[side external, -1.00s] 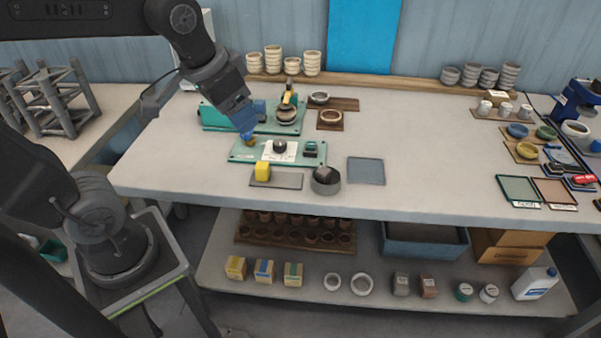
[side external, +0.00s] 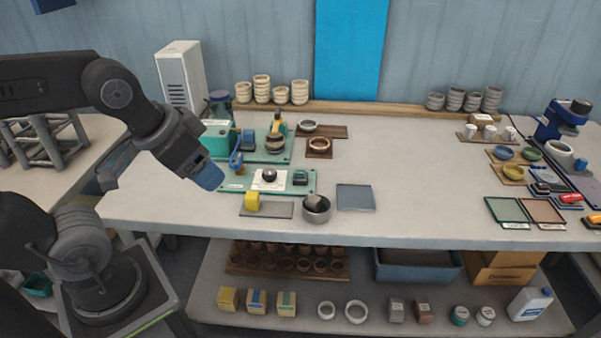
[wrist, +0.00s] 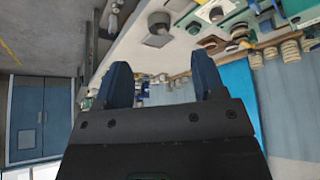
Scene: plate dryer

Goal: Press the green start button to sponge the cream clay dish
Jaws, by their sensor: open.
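My gripper (side external: 209,178) hangs above the table just left of the green control panel (side external: 227,185), apart from it. In the wrist view my gripper (wrist: 161,72) has its two blue fingers apart with nothing between them. I cannot tell which part is the start button. A round clay dish (side external: 275,146) sits on the green machine behind, under a yellow-topped part (side external: 279,125).
A blue-grey mat (side external: 354,197) lies to the right. Cream bowls (side external: 262,90) stack at the back. The table's middle right is clear.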

